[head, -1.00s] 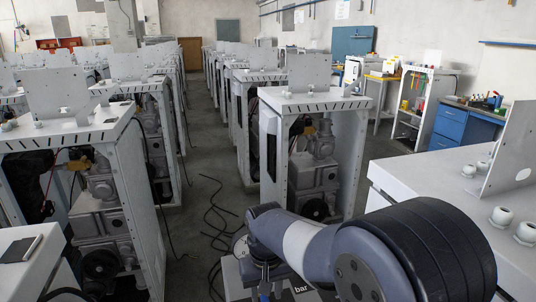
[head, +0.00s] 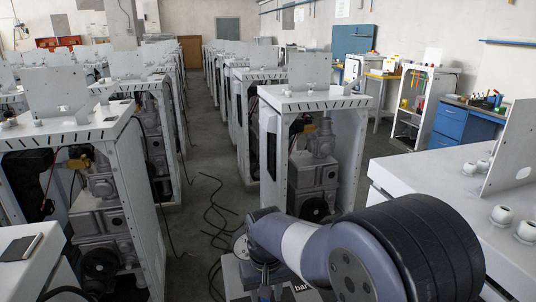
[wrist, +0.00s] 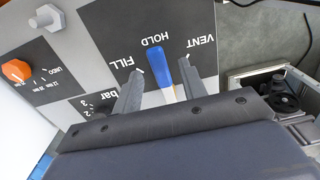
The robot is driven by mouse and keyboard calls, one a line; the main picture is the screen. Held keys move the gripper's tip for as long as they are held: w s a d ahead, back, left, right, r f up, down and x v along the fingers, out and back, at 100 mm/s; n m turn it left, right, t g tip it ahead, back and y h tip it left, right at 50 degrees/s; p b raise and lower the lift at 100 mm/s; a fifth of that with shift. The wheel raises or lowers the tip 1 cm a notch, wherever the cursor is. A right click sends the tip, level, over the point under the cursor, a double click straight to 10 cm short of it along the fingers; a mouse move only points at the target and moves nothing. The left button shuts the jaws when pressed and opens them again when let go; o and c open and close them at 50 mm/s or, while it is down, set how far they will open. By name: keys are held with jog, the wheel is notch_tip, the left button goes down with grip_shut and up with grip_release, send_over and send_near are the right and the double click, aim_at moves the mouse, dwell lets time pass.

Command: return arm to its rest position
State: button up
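My arm (head: 300,245) reaches forward in the lower right of the head view, and its gripper is hidden there. In the wrist view my gripper (wrist: 160,66) is open, its two grey fingers spread apart. A blue-tipped lever (wrist: 159,68) with a pale lower part shows between the fingers, pointing at HOLD on a dark label plate (wrist: 115,22). The plate also reads FILL and VENT and appears upside down. I see no finger touching the lever, though its lower end is hidden behind my wrist.
An orange knob (wrist: 16,71) and a pale bolt (wrist: 47,17) stand beside the plate. Open-sided machine cabinets (head: 315,150) line the aisle. A white bench top (head: 425,175) lies close on the right. Black cables (head: 215,215) lie on the otherwise clear aisle floor.

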notch_tip(320, 180, up, 9)
notch_tip(320, 180, down, 10)
jog(key=shift+s+f, duration=0.1)
jog(key=shift+w+d+n, duration=0.25)
jog(key=shift+d+n, duration=0.3)
jog(key=shift+n, duration=0.45)
jog(key=shift+d+b, duration=0.1)
jog(key=shift+b, duration=0.2)
